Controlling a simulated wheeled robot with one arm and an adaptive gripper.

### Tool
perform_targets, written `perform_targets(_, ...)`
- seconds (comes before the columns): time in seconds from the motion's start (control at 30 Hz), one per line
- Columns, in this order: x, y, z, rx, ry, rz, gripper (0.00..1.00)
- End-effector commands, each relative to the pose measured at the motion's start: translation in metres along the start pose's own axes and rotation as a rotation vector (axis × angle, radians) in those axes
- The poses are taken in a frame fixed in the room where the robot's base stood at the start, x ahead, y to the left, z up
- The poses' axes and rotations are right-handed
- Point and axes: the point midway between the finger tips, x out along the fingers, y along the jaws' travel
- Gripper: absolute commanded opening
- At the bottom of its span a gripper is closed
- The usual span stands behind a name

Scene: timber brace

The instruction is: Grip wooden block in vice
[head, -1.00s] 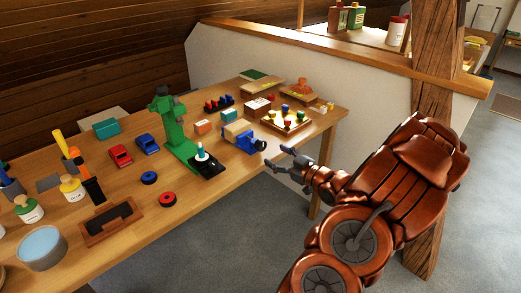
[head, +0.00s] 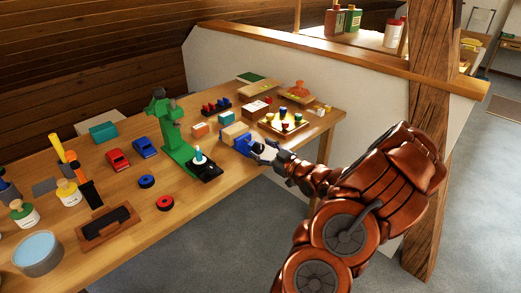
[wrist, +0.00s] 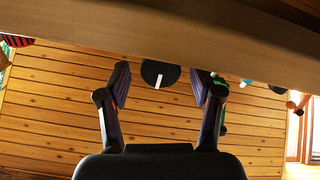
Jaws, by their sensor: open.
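The blue vice (head: 242,145) sits near the table's front edge, right of the green drill-press-like stand. A pale wooden block (head: 229,141) shows at the vice; whether the jaws touch it is too small to tell. My gripper (head: 262,151) is at the vice's front end, partly covering it. In the wrist view my gripper (wrist: 161,88) is open, its two fingers spread on either side of a dark round piece with a white bar (wrist: 160,75), apparently the vice's front end. The fingers look apart from it. The block is not visible in that view.
The wooden table (head: 135,175) carries a green stand (head: 178,135), a tray of coloured pegs (head: 290,122), toy cars (head: 118,159) and several jars. A timber post (head: 428,130) stands right of my arm. Grey floor lies open in front of the table.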

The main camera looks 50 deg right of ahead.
Motion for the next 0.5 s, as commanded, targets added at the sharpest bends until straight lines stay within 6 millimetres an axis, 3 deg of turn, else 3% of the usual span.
perform_targets(0.5, 0.0077, -0.0009, -0.0002, 0.001, 0.001, -0.001, 0.62)
